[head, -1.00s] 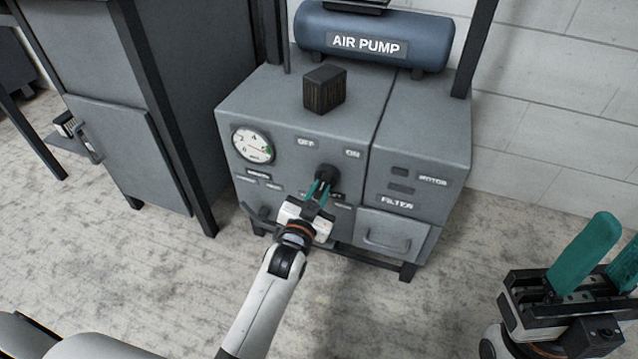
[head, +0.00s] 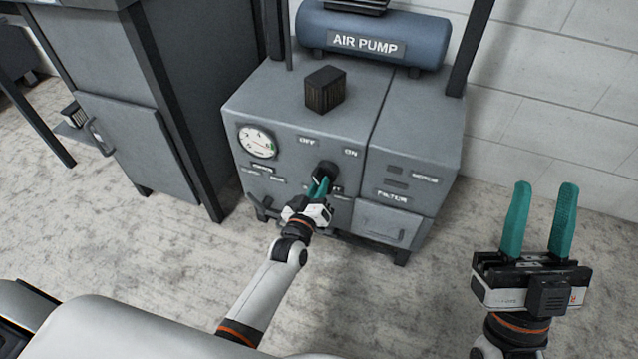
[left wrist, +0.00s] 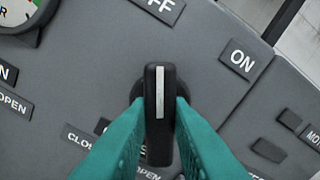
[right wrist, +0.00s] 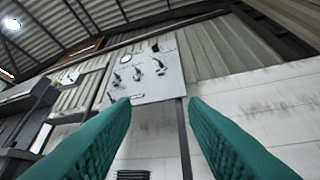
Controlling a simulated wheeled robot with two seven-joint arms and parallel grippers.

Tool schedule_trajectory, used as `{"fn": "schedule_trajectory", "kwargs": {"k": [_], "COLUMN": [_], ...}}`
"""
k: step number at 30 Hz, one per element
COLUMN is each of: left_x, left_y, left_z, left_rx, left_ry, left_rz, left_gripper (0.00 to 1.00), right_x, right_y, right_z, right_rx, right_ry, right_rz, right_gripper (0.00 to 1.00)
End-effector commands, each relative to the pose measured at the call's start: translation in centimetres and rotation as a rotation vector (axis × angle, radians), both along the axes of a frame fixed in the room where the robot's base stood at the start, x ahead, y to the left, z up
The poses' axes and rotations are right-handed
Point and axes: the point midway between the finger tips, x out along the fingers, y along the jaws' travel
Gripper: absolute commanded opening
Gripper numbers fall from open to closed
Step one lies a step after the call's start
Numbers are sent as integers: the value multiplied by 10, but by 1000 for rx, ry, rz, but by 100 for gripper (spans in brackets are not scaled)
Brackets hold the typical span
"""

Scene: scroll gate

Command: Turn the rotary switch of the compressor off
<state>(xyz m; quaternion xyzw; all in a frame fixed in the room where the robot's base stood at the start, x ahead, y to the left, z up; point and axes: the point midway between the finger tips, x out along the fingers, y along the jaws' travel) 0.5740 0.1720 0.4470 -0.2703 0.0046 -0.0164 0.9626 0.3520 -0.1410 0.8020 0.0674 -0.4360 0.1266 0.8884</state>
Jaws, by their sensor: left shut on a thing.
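The compressor (head: 290,105) is a grey cabinet with a dark rotary switch (head: 325,171) on its front, below the OFF and ON labels. In the left wrist view the switch (left wrist: 160,115) is a black knob with a white line. The line points up toward the OFF label (left wrist: 162,8); the ON label (left wrist: 240,60) is off to the upper right. My left gripper (head: 320,182) is shut on the knob, one teal finger on each side. My right gripper (head: 544,188) is open and empty, well to the right of the cabinet.
A round gauge (head: 258,142) is left of the switch. A blue AIR PUMP tank (head: 372,38) and a small dark box (head: 325,88) are on top of the cabinet. Another grey cabinet (head: 130,130) stands at the left. The floor in front is clear.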

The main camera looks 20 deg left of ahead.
Motion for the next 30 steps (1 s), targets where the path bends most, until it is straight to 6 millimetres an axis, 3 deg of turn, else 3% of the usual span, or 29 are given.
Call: {"fn": "schedule_trajectory", "kwargs": {"k": [7,21,22,25,26,30], "left_x": [0,0,0,0,0,0], "left_y": [0,0,0,0,0,0], "left_z": [0,-1,-1,-1,-1,0], "left_rx": [-66,-81,-81,-80,-80,-79], "left_ry": [4,4,4,4,4,4], "left_rz": [0,0,0,0,0,-1], "left_gripper": [0,0,20,36,40,40], "right_x": [12,14,14,14,14,14], "right_y": [2,2,2,2,2,2], "right_z": [-8,-10,-10,-10,-10,-10], "right_rx": [-27,-33,-33,-33,-33,-33], "right_ry": [88,106,106,106,106,106], "right_rz": [-6,-7,-7,-7,-7,-7], "right_gripper": [40,40,40,40,40,40]}}
